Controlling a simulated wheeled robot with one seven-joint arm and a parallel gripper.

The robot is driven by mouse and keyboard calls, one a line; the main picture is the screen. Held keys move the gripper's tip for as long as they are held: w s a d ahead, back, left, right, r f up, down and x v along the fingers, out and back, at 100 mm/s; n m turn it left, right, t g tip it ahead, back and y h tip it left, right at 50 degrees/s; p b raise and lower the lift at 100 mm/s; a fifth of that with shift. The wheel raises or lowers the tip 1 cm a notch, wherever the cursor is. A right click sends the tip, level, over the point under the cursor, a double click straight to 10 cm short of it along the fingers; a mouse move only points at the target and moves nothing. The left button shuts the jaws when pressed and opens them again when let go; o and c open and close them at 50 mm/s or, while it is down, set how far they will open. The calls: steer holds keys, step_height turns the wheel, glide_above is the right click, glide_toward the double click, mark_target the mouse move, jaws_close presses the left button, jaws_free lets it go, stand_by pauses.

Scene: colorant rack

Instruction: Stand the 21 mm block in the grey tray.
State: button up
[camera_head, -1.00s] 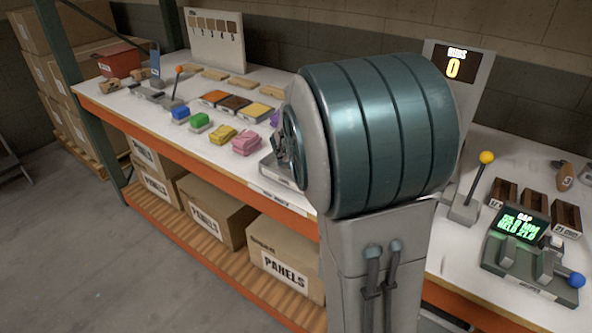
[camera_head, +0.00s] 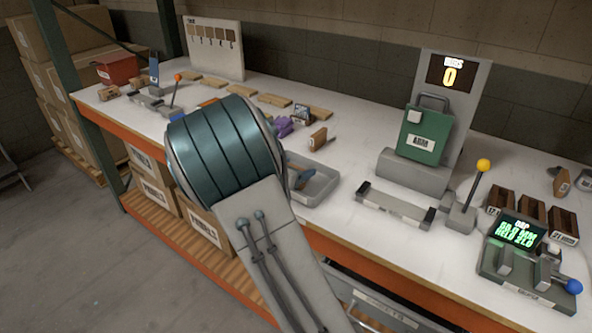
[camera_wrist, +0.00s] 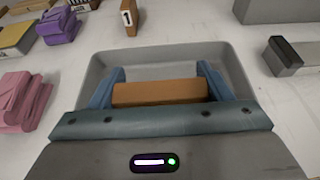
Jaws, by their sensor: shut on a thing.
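In the wrist view my gripper (camera_wrist: 160,88) is shut on a plain orange-brown wooden block (camera_wrist: 160,92), its blue fingers at the block's two ends. No label shows on the block's visible faces, so I cannot read its size. The grey tray (camera_wrist: 160,50) lies under and beyond the fingers, with its far and side walls in view. I cannot tell whether the block touches the tray floor. In the head view the tray (camera_head: 325,190) shows right of my arm, which hides most of the gripper and the block.
A small wooden block marked 1 (camera_wrist: 129,17) stands beyond the tray. Pink bundles (camera_wrist: 22,100) and a purple bundle (camera_wrist: 57,25) lie to the left.

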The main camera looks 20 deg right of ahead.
steer(key=shift+f, duration=0.4)
steer(key=shift+f, duration=0.15)
steer(key=o, duration=1)
steer(key=shift+o, duration=0.2)
